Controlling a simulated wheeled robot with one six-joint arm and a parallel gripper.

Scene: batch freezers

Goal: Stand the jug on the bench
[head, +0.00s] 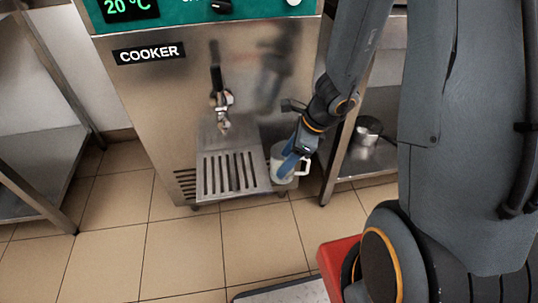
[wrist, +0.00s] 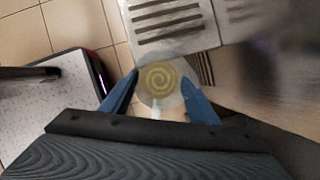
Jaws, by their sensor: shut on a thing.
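The jug (head: 284,179) is pale with a handle on its right side in the head view. It hangs in the air just right of the cooker's drip grate. In the wrist view the jug (wrist: 160,76) is seen from above, with a yellowish swirl inside. My gripper (head: 291,163) is shut on the jug. Its blue fingers, also in the wrist view (wrist: 160,84), lie on either side of it. The jug looks roughly upright. Which steel surface is the bench is unclear; steel stands show at left (head: 40,158) and right (head: 385,103).
The cooker (head: 150,95) has a tap (head: 222,105) above its slotted grate (head: 232,172). A metal pot (head: 368,131) sits on the right stand's low shelf. Tiled floor (head: 185,250) is open in front. A speckled light top (wrist: 50,110) shows at left in the wrist view.

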